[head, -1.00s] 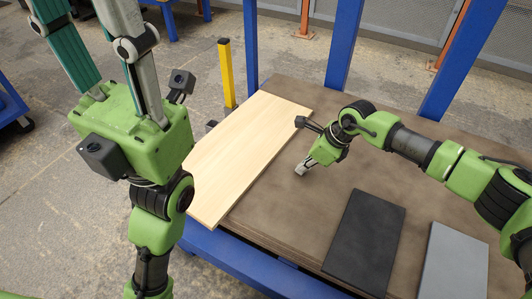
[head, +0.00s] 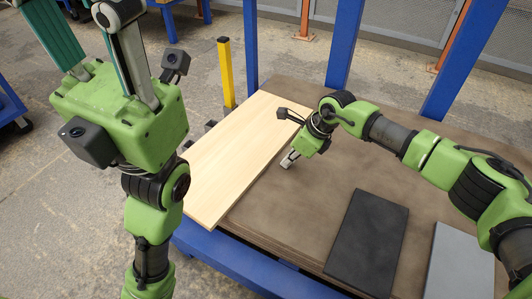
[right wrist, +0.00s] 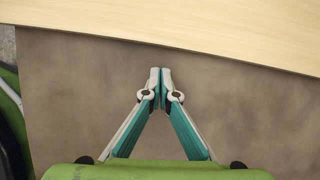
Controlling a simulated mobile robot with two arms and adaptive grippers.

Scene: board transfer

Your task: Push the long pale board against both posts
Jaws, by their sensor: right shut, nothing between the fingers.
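The long pale board (head: 235,160) lies flat along the left edge of the brown table, and its edge crosses the top of the right wrist view (right wrist: 210,22). A yellow post (head: 226,72) stands just beyond its left edge, and a blue post (head: 250,45) rises near its far left corner. I cannot tell whether either touches it. My right gripper (head: 287,161) is shut and empty, low over the table, right of the board. In the right wrist view its fingertips (right wrist: 160,72) show a small gap to the board. My left gripper's body is at upper left, with its fingertips out of frame.
The brown table (head: 300,215) also holds a dark board (head: 368,240) and a grey board (head: 460,262) at the front right. More blue posts (head: 343,45) stand along the table's back. The table between the pale and dark boards is clear.

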